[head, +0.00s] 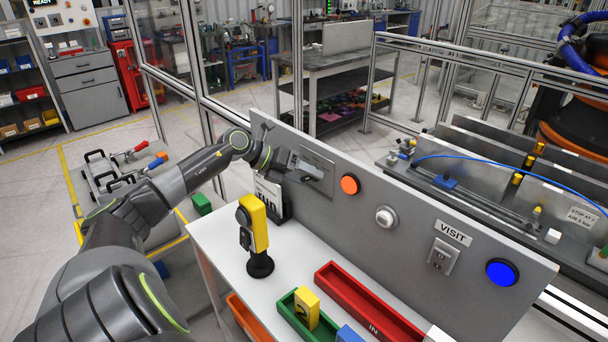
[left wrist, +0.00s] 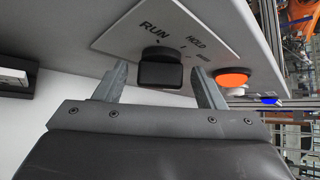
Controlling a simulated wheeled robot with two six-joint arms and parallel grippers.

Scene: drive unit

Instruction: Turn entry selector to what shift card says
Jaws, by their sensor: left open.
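The selector plate (head: 318,158) is on the upright grey panel, partly covered by my left gripper (head: 304,172). In the left wrist view the plate (left wrist: 185,30) reads RUN and HOLD, plus a smaller label I cannot read. The black selector knob (left wrist: 158,68) sticks out of it; I cannot tell its setting for sure. My left gripper (left wrist: 160,82) is open, one finger on each side of the knob, with gaps showing. A white card in a black stand (head: 270,197) is below my wrist; its large lettering is partly hidden. My right gripper is out of view.
The panel also carries an orange button (head: 349,185), a white knob (head: 386,216), a VISIT switch (head: 443,256) and a blue button (head: 502,272). A yellow-black pendant (head: 254,236), a red tray (head: 368,305) and a green tray (head: 290,308) are on the white bench (head: 228,258).

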